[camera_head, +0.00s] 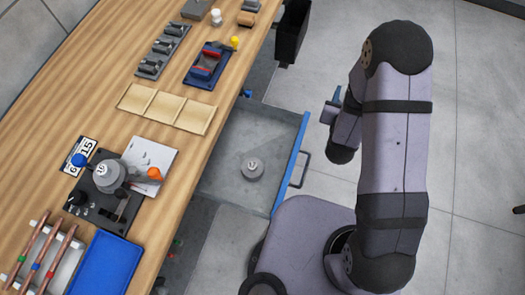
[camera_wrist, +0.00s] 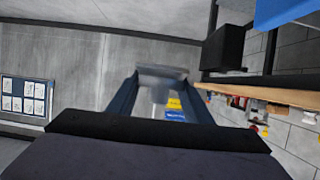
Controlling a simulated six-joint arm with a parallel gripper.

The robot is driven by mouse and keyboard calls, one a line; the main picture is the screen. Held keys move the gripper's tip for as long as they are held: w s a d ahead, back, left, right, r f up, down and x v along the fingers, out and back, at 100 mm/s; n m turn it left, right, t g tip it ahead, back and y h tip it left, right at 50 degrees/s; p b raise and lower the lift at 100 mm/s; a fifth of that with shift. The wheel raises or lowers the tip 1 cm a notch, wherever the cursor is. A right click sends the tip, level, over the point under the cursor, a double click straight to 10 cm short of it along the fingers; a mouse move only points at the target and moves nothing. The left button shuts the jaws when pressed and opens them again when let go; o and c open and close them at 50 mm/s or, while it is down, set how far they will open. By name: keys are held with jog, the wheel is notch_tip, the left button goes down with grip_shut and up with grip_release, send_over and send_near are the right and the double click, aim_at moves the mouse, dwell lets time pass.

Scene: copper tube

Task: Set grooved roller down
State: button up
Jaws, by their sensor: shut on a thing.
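My gripper (camera_wrist: 163,84) is shut on a grey piece (camera_wrist: 161,73), seen edge-on and blurred in the wrist view, which I take for the grooved roller. In the head view my gripper (camera_head: 334,104) is to the right of the bench, over the floor, mostly behind my arm; the held piece cannot be made out there. Another grey roller (camera_head: 253,168) lies in the open drawer (camera_head: 226,160). A further grey roller (camera_head: 109,172) sits on the black bending tool (camera_head: 96,200) on the bench.
The wooden bench (camera_head: 85,100) carries a tray with three pale compartments (camera_head: 165,108), a number card (camera_head: 80,155), a blue tray (camera_head: 105,265) and copper tubes (camera_head: 45,250). A black bin (camera_head: 292,30) hangs at the bench's far edge. The drawer is mostly empty.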

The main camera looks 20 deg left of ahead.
jog(key=s+a+n+g+y, duration=0.1)
jog(key=s+a+n+y, duration=0.1)
jog(key=a+n+y, duration=0.3)
jog(key=s+a+n+g+y, duration=0.1)
jog(key=s+a+y, duration=0.1)
jog(key=a, duration=0.5)
jog(key=r+n+g+y, duration=0.1)
jog(key=n+g+y, duration=0.5)
jog(key=n+g, duration=0.15)
send_over(264, 144)
jog(key=shift+t, duration=0.65)
jog(key=shift+w+a+f+p, duration=0.1)
jog(key=shift+f+p, duration=0.2)
jog(key=shift+f, duration=2.15)
jog(key=shift+w+a+f+p, duration=0.1)
jog(key=shift+f+p, duration=0.15)
jog(key=shift+f, duration=2.15)
jog(key=shift+f, duration=0.1)
jog(key=shift+f+b, duration=0.5)
jog(key=shift+d, duration=0.1)
jog(key=shift+s, duration=0.1)
jog(key=o, duration=1.3)
jog(key=shift+s+f, duration=0.1)
jog(key=shift+f, duration=0.1)
jog(key=shift+c, duration=0.2)
